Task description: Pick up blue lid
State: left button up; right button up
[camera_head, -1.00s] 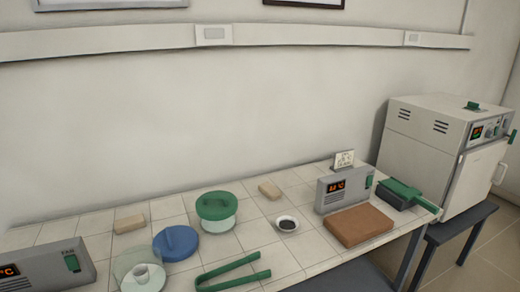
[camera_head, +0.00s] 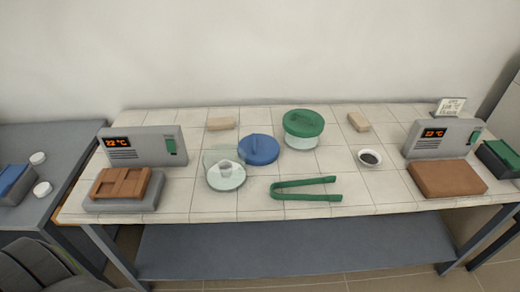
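The blue lid (camera_head: 259,150) lies on the white tiled table (camera_head: 340,192), near its middle, with a raised grip on top. Neither of my grippers can be made out in the head view.
Green tongs (camera_head: 305,196) lie in front of the lid. A small dish (camera_head: 369,158) of dark material stands to the right. Grey display units stand at left (camera_head: 145,146) and right (camera_head: 440,138). A dark shape (camera_head: 45,265) fills the lower left corner.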

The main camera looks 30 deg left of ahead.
aim_at(261, 150)
jog(key=i+l+u, duration=0.55)
jog(key=l, duration=0.3)
jog(key=i, duration=0.1)
